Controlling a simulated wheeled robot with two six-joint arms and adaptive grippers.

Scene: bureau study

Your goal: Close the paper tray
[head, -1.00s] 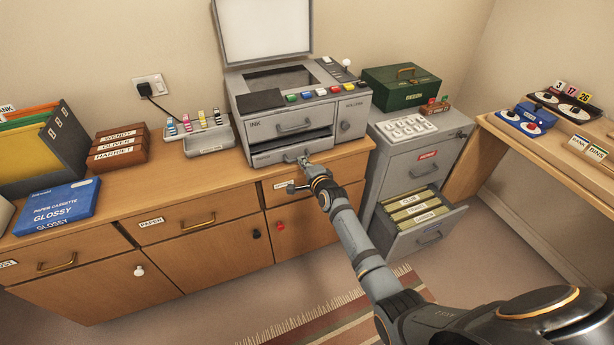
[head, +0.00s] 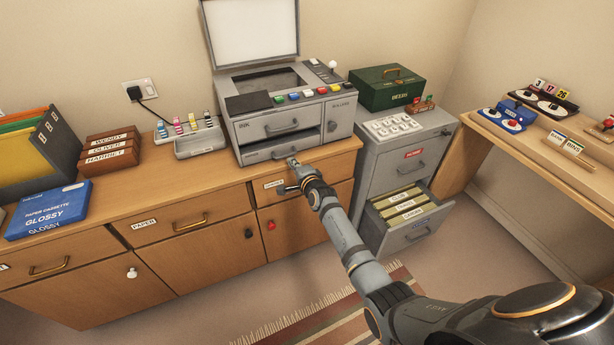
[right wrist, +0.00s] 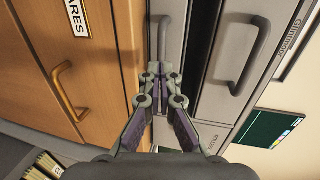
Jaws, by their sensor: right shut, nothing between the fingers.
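The grey printer has the paper tray (head: 262,156) as its lowest front part, below a dark open slot. The tray front looks close to flush with the printer body; I cannot tell if a small gap is left. My right gripper (head: 292,162) is shut and empty, with its tips at the tray front by the handle. In the right wrist view the shut fingertips (right wrist: 160,70) are at the tray's handle (right wrist: 164,35); whether they touch is unclear. My left gripper is not in view.
The ink drawer (head: 257,127) above is shut and the printer lid (head: 252,35) stands up. The wooden cabinet (head: 205,218) lies below. A filing cabinet (head: 378,168) to the right has its lower drawer (head: 412,228) out.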

